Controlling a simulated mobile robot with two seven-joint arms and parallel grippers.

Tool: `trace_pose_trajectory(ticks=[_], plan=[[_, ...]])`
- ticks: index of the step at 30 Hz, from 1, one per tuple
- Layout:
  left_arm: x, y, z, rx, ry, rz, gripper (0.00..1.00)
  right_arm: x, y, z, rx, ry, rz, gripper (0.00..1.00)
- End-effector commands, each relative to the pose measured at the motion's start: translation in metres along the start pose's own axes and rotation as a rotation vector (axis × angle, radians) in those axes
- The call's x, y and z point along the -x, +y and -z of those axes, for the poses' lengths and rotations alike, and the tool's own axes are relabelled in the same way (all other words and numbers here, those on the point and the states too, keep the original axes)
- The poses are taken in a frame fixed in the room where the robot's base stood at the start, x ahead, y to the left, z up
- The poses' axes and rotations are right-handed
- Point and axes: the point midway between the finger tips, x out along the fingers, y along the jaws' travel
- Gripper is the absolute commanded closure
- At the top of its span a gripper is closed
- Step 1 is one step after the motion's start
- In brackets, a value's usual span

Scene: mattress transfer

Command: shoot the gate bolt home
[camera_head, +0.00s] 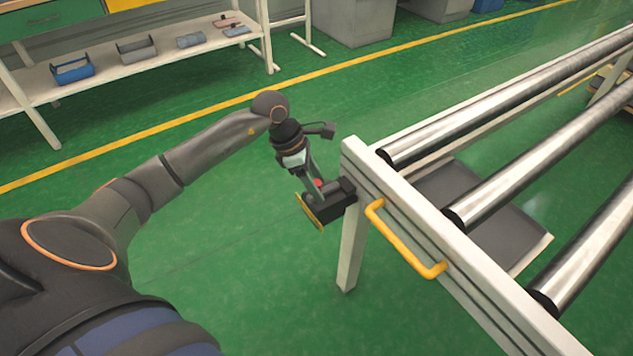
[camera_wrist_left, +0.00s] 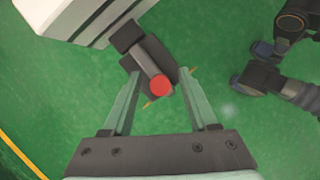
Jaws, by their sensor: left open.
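The gate bolt is a dark block (camera_head: 335,198) at the near end of the conveyor frame, beside its white corner post (camera_head: 350,245). A red knob (camera_head: 319,183) sits on it, and the knob also shows in the left wrist view (camera_wrist_left: 160,86). My left gripper (camera_head: 315,190) reaches down over the bolt from above. In the left wrist view its two pale green fingers (camera_wrist_left: 159,76) are open, one on each side of the red knob, with gaps between. Whether the fingertips touch the block is unclear. My right gripper is not in view.
A yellow handle (camera_head: 405,240) is fixed to the frame's front beam, right of the bolt. Steel rollers (camera_head: 520,110) lie behind it. A white shelf (camera_head: 120,75) with bins stands at the back left. Green floor around the post is free.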

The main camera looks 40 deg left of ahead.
Motion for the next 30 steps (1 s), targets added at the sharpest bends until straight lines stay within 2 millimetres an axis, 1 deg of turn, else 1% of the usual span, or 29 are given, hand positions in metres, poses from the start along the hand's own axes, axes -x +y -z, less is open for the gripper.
trace_pose_trajectory(ticks=[1,2,17,30], plan=[[0.0,-0.0001,0.0001,0.0,0.0,0.0,0.41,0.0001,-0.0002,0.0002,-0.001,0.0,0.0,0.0],[0.0001,-0.0001,0.0001,0.0,0.0,0.0,0.44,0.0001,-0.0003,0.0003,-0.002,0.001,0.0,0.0],[0.0004,-0.0002,0.0001,0.0,0.0,0.001,1.0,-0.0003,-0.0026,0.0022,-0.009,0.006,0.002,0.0],[0.0005,-0.0003,0.0001,0.0,0.0,0.001,1.0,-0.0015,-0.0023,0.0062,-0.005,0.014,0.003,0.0]])
